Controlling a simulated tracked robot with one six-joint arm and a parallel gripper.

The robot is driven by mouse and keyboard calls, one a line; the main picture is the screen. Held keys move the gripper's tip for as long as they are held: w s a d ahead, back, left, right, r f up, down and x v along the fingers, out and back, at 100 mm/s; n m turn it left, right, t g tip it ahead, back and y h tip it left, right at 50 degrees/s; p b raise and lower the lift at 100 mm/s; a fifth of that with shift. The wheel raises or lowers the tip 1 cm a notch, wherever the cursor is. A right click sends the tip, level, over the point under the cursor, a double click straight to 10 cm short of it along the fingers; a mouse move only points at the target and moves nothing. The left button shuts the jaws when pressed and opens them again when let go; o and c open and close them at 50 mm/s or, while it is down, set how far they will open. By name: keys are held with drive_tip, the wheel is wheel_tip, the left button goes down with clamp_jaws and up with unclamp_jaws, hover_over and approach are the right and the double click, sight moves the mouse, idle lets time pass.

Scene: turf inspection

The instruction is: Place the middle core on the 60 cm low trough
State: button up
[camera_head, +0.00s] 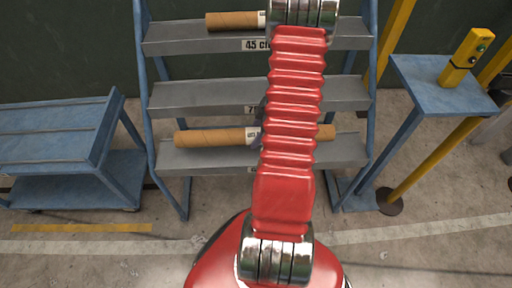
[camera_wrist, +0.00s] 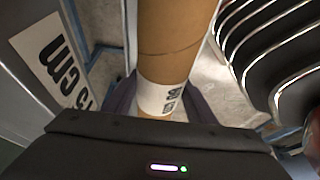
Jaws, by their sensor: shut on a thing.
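A brown cardboard core (camera_head: 210,137) with a white label band lies level at the low trough (camera_head: 205,158) of the rack in the head view. Its right end shows beyond my red arm. In the wrist view, my gripper (camera_wrist: 160,98) is shut around the core (camera_wrist: 178,40) at its label band. My gripper is mostly hidden behind my arm in the head view. I cannot tell whether the core touches the trough. The low trough's label is mostly covered. The middle trough (camera_head: 205,98) looks empty where it shows; its label is partly covered.
Another brown core (camera_head: 232,21) lies on the top trough (camera_head: 190,42), labelled 45 cm. A blue cart (camera_head: 60,130) stands left. A blue stand (camera_head: 440,92) with a yellow button box (camera_head: 466,58) and yellow posts stand right. Open floor lies in front of the rack.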

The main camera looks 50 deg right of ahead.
drive_tip(key=shift+f, duration=1.45)
drive_tip(key=shift+f, duration=0.1)
drive_tip(key=shift+f, duration=1.95)
drive_tip(key=o, duration=1.6)
drive_tip(key=shift+c, duration=0.2)
